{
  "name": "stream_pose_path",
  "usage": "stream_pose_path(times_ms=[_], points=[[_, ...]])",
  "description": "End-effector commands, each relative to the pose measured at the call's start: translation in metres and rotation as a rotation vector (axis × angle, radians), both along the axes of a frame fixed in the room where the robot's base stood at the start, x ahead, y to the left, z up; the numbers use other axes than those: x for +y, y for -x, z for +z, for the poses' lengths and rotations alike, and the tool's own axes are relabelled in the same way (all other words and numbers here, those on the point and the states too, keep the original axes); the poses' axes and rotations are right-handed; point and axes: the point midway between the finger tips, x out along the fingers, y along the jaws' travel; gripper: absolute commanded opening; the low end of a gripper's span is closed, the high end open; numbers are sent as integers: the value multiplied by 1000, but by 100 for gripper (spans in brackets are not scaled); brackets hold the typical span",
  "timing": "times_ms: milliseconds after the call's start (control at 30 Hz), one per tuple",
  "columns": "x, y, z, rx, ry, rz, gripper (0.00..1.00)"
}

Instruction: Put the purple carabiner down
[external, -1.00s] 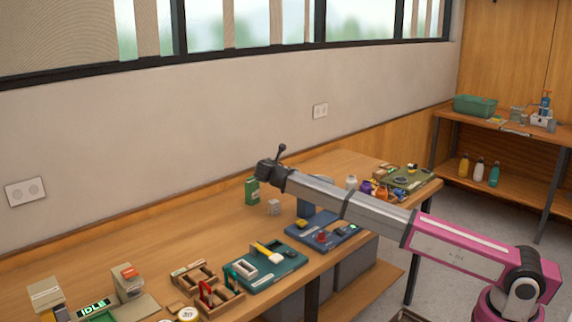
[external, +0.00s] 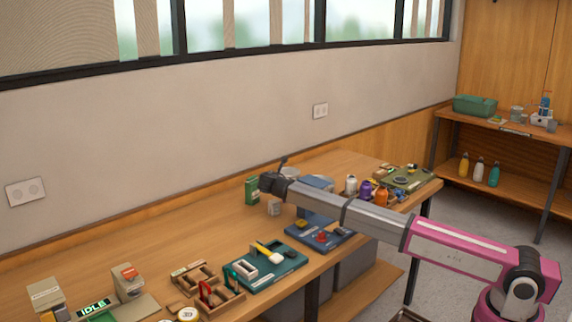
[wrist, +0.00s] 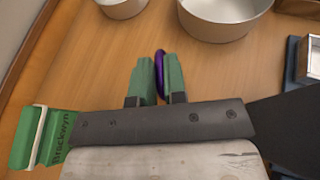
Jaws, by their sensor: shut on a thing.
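The purple carabiner (wrist: 161,72) shows as a thin purple loop, upright, between the green fingers of my gripper (wrist: 158,75) in the wrist view. My gripper is shut on it. Bare wooden bench top (wrist: 90,75) shows around the fingers; I cannot tell whether the carabiner touches it. In the external view the dark end of my arm (external: 272,183) is over the far side of the bench, and the fingers and carabiner are hidden.
In the wrist view a large pale pot (wrist: 225,20) and a smaller one (wrist: 122,8) stand beyond the fingers. A green Brackwyn box (wrist: 42,138) is at left. Blue (external: 320,235) and teal (external: 265,264) trays lie along the bench front. Bare wood lies left of the fingers.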

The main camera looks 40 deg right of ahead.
Motion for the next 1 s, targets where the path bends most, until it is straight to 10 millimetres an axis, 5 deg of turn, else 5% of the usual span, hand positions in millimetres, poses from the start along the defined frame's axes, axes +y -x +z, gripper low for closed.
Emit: stream_pose_path(times_ms=[100,200,567,1000], points=[[0,0,-2,0,0,0,0],[0,0,-2,0,0,0,38],[0,0,1,-1,0,0,38],[66,27,30,-1,0,2,38]])
